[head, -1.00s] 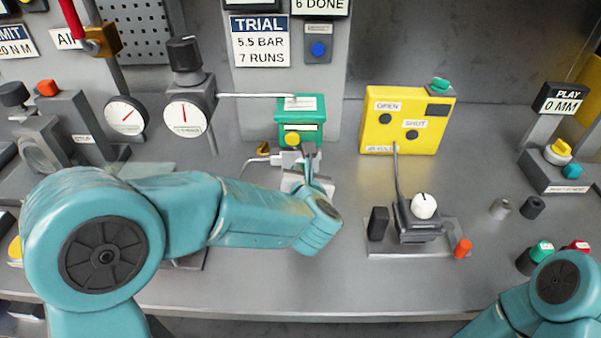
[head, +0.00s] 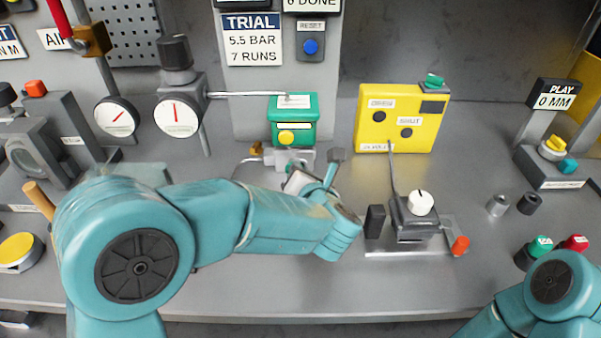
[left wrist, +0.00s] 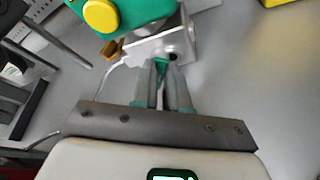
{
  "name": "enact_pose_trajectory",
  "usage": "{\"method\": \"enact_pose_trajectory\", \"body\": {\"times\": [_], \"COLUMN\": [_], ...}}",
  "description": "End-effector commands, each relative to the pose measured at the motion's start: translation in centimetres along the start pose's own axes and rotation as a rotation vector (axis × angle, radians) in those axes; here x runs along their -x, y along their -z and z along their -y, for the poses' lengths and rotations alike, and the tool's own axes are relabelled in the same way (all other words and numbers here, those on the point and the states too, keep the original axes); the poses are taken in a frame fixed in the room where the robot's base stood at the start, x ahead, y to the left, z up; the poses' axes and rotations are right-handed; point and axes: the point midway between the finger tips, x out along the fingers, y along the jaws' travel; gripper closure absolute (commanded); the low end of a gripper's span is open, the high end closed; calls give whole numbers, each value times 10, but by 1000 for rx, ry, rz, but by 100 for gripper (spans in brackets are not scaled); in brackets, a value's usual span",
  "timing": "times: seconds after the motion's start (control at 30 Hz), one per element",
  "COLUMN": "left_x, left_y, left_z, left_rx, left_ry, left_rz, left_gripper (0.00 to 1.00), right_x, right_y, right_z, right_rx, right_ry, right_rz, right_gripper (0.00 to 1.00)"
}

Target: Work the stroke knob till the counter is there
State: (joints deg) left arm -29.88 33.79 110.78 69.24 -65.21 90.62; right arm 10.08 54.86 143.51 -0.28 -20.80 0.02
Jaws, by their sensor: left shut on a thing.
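My left arm crosses the front of the bench in the head view, and its wrist hides most of my left gripper. In the left wrist view the gripper's (left wrist: 161,80) two fingers are close together with a small green piece (left wrist: 161,68) between them; the rest of that piece is hidden. They are beside a pale grey bracket (left wrist: 165,43) under the green box (head: 293,108) with a yellow knob (head: 287,137). A stalk with a dark head (head: 337,155) rises behind the wrist. The counter plate, cut off at the top, reads "6 DONE" (head: 312,4). My right gripper is out of view.
The trial sign (head: 252,39) reads 5.5 BAR, 7 RUNS. A yellow box (head: 384,133) marked OPEN and SHUT stands right of the green box. A white knob (head: 420,203) on a grey block is right of my left wrist. Bench space between them is narrow.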

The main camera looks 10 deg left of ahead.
Motion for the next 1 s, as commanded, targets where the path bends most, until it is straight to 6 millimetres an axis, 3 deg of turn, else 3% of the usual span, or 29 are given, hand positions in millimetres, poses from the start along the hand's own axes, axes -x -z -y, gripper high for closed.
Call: {"method": "enact_pose_trajectory", "body": {"times": [0.17, 0.2, 0.27, 0.67, 0.77, 1.0], "left_x": [0, 0, 0, 8, 26, 90], "left_y": [-1, -1, -1, -1, -1, -1], "left_z": [0, 0, 0, 0, 1, 1], "left_rx": [1, 1, 1, 1, 1, 1], "left_ry": [0, 0, 0, 2, 3, 4], "left_rz": [2, 2, 2, 3, 5, 7], "left_gripper": [100, 80, 61, 61, 61, 61], "right_x": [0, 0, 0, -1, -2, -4], "right_y": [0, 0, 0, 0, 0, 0], "right_z": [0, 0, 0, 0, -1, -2], "right_rx": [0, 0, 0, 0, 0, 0], "right_ry": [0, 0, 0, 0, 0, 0], "right_rz": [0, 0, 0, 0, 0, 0], "right_gripper": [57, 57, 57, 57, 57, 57]}}
